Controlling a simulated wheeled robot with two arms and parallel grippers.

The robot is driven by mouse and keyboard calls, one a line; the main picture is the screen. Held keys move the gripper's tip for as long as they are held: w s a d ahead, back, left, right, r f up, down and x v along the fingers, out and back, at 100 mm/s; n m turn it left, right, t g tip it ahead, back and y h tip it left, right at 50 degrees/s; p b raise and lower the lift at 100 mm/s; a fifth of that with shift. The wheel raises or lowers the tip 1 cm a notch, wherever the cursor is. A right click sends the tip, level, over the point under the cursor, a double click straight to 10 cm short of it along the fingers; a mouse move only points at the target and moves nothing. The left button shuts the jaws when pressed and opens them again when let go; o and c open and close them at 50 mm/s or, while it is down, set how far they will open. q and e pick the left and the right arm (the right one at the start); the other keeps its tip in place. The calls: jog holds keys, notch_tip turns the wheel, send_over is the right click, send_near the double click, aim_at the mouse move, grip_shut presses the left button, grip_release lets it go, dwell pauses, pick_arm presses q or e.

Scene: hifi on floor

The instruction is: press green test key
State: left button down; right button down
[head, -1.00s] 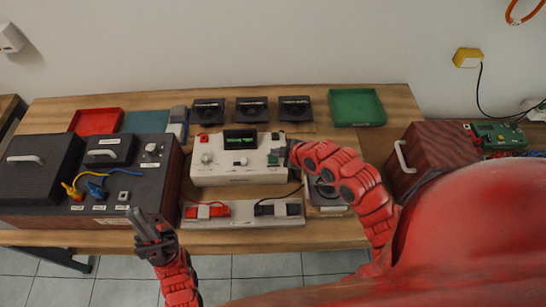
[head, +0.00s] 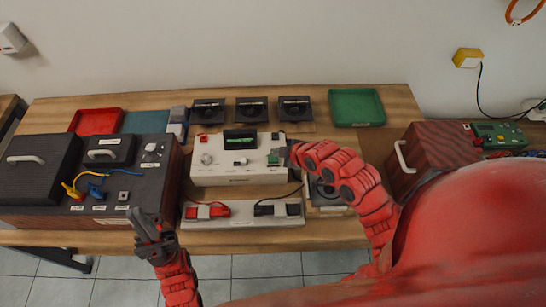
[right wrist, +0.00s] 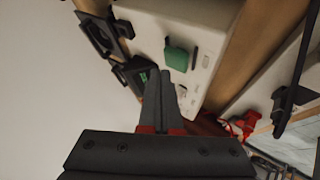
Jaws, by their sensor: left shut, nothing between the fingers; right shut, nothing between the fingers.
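The cream tester box (head: 220,174) stands on the wooden bench with a black display (head: 240,139) on it. The green test key (head: 273,160) is at the right of its top face. My right gripper (head: 284,153) is shut and empty beside the key, at the box's right end. In the right wrist view, the green key (right wrist: 176,57) lies just past the shut fingertips (right wrist: 161,72); I cannot tell whether they touch it.
A dark case (head: 145,180) with yellow and blue clips stands at the left. A tray with red and black clips (head: 240,221) lies in front of the tester. Black square units (head: 252,110) and a green tray (head: 356,107) are behind. A wooden box (head: 436,157) stands right.

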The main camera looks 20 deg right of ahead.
aim_at(276, 160)
jog(key=shift+f, duration=0.15)
jog(key=shift+f+b, duration=0.25)
jog(key=shift+b, duration=0.2)
jog(key=shift+f+b, duration=0.55)
dwell(0.7)
jog(key=shift+r, duration=0.1)
jog(key=shift+r+p, duration=0.6)
jog(key=shift+r, duration=0.3)
jog(key=shift+r+p, duration=1.55)
jog(key=shift+r, duration=1.05)
jog(key=shift+f, duration=0.1)
